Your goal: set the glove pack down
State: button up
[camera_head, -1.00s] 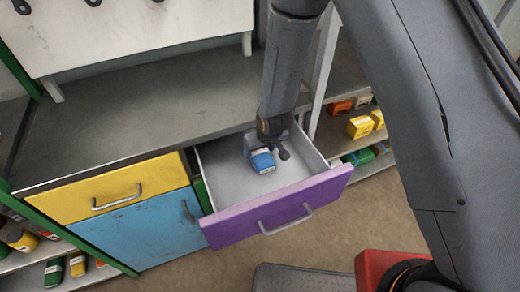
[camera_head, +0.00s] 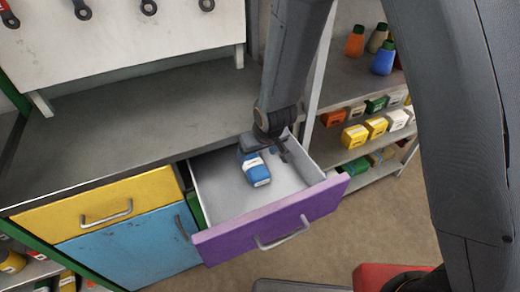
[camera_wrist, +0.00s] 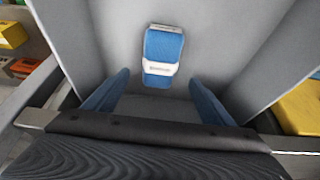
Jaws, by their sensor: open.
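The glove pack (camera_head: 256,170) is a small blue pack with a white label band. It lies on the grey floor of the open purple-fronted drawer (camera_head: 270,222). In the wrist view the glove pack (camera_wrist: 162,56) lies ahead of my gripper (camera_wrist: 158,88), beyond the two blue fingertips. The fingers are apart with nothing between them. In the head view my gripper (camera_head: 266,148) is inside the drawer at the pack's far end; its fingers are partly hidden there.
A grey worktop (camera_head: 130,110) with a tool panel (camera_head: 130,45) stands behind. A yellow drawer (camera_head: 100,206) and a blue door (camera_head: 130,243) are shut on the left. Shelves with bottles and boxes (camera_head: 376,127) stand right. The drawer floor around the pack is clear.

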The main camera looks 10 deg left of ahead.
jog(key=shift+b+v, duration=0.3)
jog(key=shift+v, duration=2.1)
jog(key=s+d+r+m+g, duration=0.1)
jog(key=s+d+r+m, duration=0.1)
jog(key=d, duration=0.6)
jog(key=s+d+r+m+g+h, duration=0.1)
jog(key=s+d+r, duration=0.3)
jog(key=d, duration=0.5)
jog(key=s+d+r+m+h, duration=0.1)
jog(key=s+d+r+m, duration=0.2)
jog(key=d, duration=0.6)
jog(key=shift+s+r+g, duration=0.4)
jog(key=shift+s+r, duration=0.15)
jog(key=shift+s, duration=0.3)
jog(key=shift+c, duration=0.6)
